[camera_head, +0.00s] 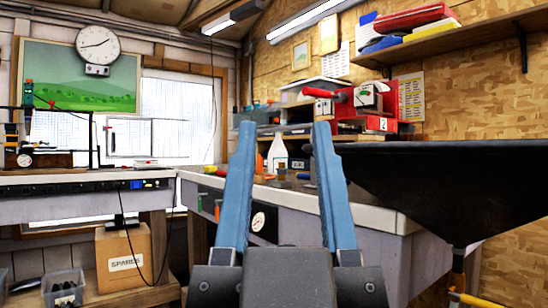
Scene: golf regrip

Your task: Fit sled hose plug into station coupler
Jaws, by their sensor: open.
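My gripper (284,128) points away from me at the lower middle. Its two blue fingers stand wide apart with nothing held between them. I cannot pick out the sled hose plug or the station coupler for certain. A red machine (385,115) with a small gauge stands on the right-hand bench, behind and right of the fingers. A round dial (258,220) on a dark panel shows on the bench front, between the fingers but farther away. The right finger and the gripper body hide part of the bench.
A large black tapered thing (440,180) juts in at the right, close by. The right-hand bench (385,218) and the left bench (75,205) meet at the back corner. A cardboard box (124,258) and a clear bin (63,288) sit low at left.

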